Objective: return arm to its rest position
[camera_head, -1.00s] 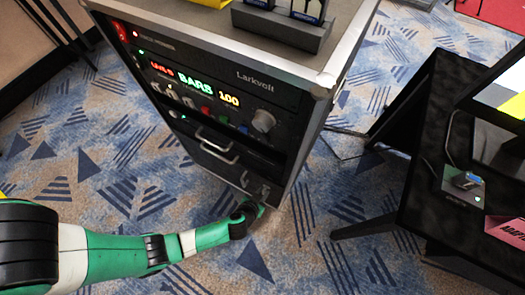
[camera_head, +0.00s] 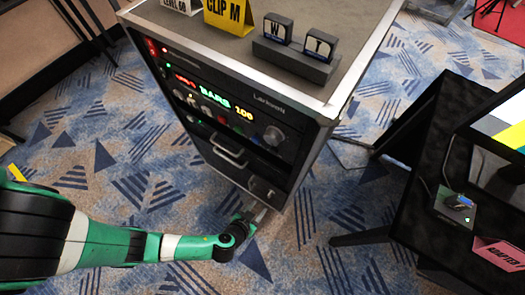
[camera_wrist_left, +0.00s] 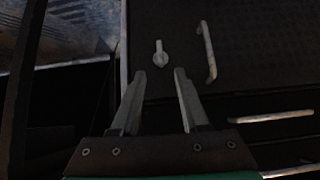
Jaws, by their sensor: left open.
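My left arm, green, white and black, comes in from the left in the head view. Its left gripper (camera_head: 257,213) is low in front of the black equipment rack (camera_head: 285,180), near the rack's bottom corner; it is small and partly dark there. In the left wrist view the two grey fingers (camera_wrist_left: 160,72) are apart with nothing between them. A small grey latch knob (camera_wrist_left: 159,53) on the dark rack front shows just beyond the fingertips. I cannot tell the exact gap to it. My right gripper is in neither view.
The rack top carries a yellow CLIP M card (camera_head: 230,15) and a dark block with two keys (camera_head: 297,55). A black desk (camera_head: 415,205) with a screen, a small device and a pink card stands at right. Patterned carpet is open around the rack.

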